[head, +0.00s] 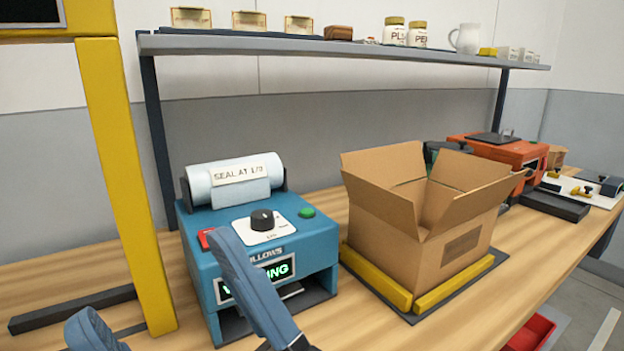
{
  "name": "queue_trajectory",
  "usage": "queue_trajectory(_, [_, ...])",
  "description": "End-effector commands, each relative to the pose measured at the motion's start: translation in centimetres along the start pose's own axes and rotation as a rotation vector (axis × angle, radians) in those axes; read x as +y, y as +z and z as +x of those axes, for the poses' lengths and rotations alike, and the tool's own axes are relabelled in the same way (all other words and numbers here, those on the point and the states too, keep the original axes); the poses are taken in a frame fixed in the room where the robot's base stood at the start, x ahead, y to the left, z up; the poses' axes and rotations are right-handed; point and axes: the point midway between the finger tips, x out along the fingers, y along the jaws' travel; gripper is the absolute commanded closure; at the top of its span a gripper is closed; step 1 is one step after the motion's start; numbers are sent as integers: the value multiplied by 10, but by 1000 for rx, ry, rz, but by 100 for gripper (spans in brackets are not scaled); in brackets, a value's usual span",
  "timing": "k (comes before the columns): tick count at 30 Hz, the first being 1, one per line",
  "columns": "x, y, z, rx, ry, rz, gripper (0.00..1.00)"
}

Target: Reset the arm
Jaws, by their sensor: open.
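Two blue-grey parts of my arm show at the bottom left of the head view. The longer one (258,290) slants in front of the blue sealing machine and ends in a dark piece at the lower edge. The shorter one (92,332) is cut off by the bottom edge.
The blue machine (325,240) has a dial, a green button and a partly hidden lit display. An open, apparently empty carton (385,245) stands between yellow guides (375,278). An orange machine (515,155) sits behind right. A shelf (350,47) with jars spans above.

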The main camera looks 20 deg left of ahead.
Motion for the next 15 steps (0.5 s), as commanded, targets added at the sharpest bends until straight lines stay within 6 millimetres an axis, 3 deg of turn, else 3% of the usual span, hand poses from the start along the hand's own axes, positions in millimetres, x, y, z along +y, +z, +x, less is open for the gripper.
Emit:
queue_trajectory(6, [34, -16, -68, -153, 311, -69, 36])
queue_trajectory(15, [51, -54, -176, -425, 663, -167, 36])
